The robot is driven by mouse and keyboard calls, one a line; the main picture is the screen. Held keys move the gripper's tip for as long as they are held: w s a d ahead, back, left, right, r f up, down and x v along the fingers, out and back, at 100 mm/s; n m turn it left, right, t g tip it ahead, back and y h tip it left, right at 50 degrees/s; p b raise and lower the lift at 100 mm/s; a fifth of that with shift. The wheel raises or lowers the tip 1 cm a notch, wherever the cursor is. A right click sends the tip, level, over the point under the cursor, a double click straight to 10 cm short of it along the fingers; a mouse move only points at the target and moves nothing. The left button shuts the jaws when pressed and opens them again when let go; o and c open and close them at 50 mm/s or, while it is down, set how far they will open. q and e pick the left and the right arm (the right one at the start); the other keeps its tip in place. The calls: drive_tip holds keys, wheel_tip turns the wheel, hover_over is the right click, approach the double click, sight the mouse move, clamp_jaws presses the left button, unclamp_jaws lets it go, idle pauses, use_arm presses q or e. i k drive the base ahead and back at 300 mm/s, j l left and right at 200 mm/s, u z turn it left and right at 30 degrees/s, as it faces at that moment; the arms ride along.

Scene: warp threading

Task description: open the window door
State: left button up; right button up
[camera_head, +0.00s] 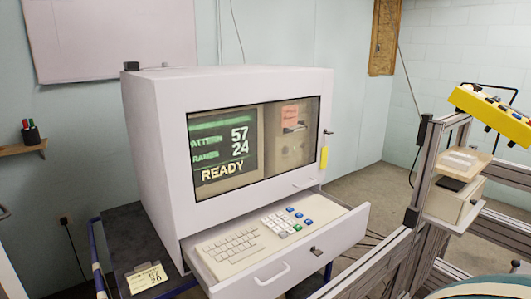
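The window door (283,187) is the framed glass panel on the front of a white cabinet (155,130). It looks closed and flush with the cabinet front. Through the glass I see a screen reading READY (222,172) and a beige panel with a pink note (290,116). A small key or latch (328,132) with a yellow tag (324,158) hangs at the door's right edge. A small pale handle (304,183) sits near its lower right. Neither of my grippers is in view.
Below the door, a drawer (345,232) with a keyboard (232,246) stands pulled out toward me. A metal frame (421,190) with a yellow control box (492,113) stands at the right. A dark cart top (135,235) carries a yellow note (148,279).

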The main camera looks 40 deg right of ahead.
sight(175, 98)
drive_tip(key=z, duration=0.6)
drive_tip(key=l+z, duration=0.2)
drive_tip(key=z, duration=0.15)
drive_tip(key=i+l+z, duration=0.1)
drive_tip(key=z, duration=0.2)
drive_tip(key=i+l+z, duration=0.1)
drive_tip(key=l+z, duration=0.25)
drive_tip(key=i+l, duration=0.6)
drive_tip(key=l, duration=0.15)
